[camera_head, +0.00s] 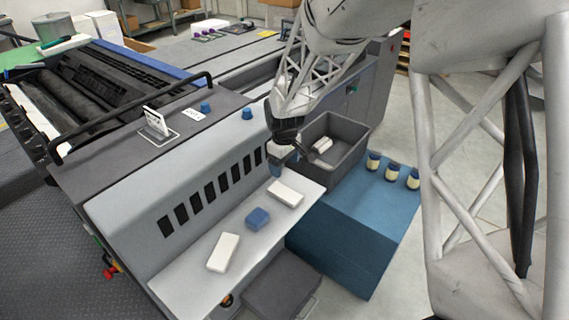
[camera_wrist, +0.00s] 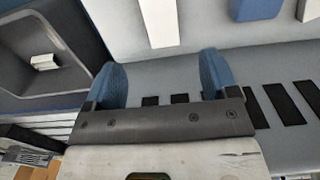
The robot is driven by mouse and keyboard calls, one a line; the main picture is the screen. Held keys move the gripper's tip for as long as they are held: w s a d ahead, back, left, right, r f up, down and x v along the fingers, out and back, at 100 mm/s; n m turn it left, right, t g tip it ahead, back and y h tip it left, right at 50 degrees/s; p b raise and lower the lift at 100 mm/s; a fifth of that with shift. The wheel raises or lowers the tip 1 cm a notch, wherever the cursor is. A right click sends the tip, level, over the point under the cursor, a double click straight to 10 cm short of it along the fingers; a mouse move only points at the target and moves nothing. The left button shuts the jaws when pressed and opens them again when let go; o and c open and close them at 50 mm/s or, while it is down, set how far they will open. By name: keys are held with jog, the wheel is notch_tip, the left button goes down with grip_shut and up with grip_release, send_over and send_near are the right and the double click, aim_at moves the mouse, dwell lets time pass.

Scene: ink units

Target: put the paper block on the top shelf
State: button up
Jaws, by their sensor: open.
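White paper-like blocks show in the head view: one (camera_head: 285,193) near the far end of a pale ledge (camera_head: 190,286), another (camera_head: 223,252) at its near end, and one (camera_head: 322,145) inside a grey bin. I cannot tell which is the task's paper block. My gripper (camera_head: 276,168) is open, with blue fingertips, near the far ledge block and the slotted panel. In the wrist view my gripper (camera_wrist: 161,62) has nothing between its fingers. The far ledge block (camera_wrist: 158,22) lies just beyond the fingertips. I cannot tell which surface is the top shelf.
A blue block (camera_head: 257,218) lies between the two ledge blocks. A panel with dark slots (camera_head: 198,204) rises behind the ledge. Blue knobs (camera_head: 247,113) stand on the machine top.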

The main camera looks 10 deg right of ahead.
jog(key=s+d+r+m+t, duration=0.1)
jog(key=s+d+r+m, duration=0.25)
jog(key=s+r, duration=0.65)
jog(key=s+d+r+m+t, duration=0.1)
jog(key=s+d+r+m, duration=0.25)
jog(key=s+r, duration=0.75)
jog(key=s+d+m, duration=0.2)
jog(key=s, duration=1.1)
jog(key=shift+s+d+t, duration=0.25)
jog(key=shift+d+t, duration=0.15)
